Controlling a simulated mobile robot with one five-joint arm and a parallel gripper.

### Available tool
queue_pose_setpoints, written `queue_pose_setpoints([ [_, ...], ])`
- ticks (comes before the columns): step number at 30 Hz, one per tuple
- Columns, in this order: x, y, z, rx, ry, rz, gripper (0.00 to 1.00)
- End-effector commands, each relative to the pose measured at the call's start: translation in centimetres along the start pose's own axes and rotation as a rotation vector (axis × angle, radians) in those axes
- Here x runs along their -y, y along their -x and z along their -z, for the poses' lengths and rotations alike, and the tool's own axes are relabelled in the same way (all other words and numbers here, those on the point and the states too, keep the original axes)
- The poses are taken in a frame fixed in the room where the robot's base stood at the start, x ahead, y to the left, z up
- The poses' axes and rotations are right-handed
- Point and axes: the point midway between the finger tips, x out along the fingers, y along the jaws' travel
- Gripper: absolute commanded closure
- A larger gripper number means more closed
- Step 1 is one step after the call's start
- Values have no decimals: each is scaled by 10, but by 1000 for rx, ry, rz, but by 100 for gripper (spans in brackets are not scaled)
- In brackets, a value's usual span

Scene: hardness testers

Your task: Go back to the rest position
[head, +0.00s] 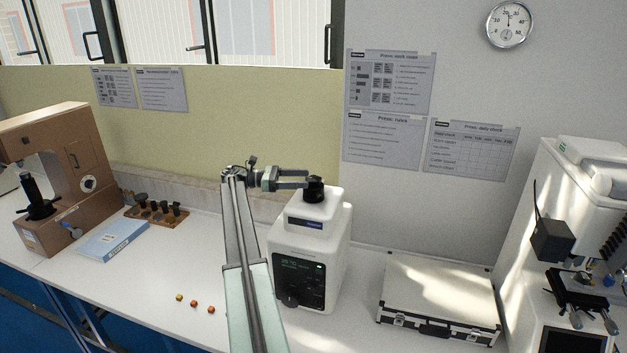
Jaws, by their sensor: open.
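My gripper (303,180) is at the end of my arm, above the white press machine (310,244) on the bench. Its two fingers point right, and the black knob (314,189) on top of the machine shows at their tips. I cannot tell whether the fingers touch the knob. The gripper is open. My arm rises from the bottom of the view and covers part of the bench and the machine's left edge.
A brown hardness tester (62,170), a blue booklet (112,240) and a wooden holder (158,212) stand at left. Small orange pieces (195,304) lie in front. A silver case (438,290) and a white tester (585,190) are at right. The wall is behind.

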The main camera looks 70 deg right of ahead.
Motion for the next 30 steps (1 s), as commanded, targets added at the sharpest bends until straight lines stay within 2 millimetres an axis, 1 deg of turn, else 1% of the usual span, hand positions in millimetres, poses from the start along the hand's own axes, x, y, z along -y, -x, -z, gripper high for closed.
queue_pose_setpoints([
  [2, 0, 5, 0, 0, 0, 0, 31],
  [14, 0, 5, 0, 0, 0, 1, 31],
  [16, 1, 10, 0, 0, 0, -6, 31],
  [17, 1, 17, 1, 0, 0, -14, 31],
  [19, 3, 46, 3, 0, 0, -49, 31],
  [20, 5, 65, 4, 0, 0, -71, 31],
  [21, 8, 95, 6, 0, 0, -108, 31],
  [23, 24, 145, 9, 0, 0, -173, 31],
  [24, 40, 178, 13, -7, 3, -219, 31],
  [26, 69, 221, 23, -37, 18, -287, 31],
  [27, 90, 248, 33, -66, 34, -334, 31],
  [29, 123, 286, 50, -122, 57, -406, 31],
  [30, 147, 309, 62, -167, 67, -454, 31],
])
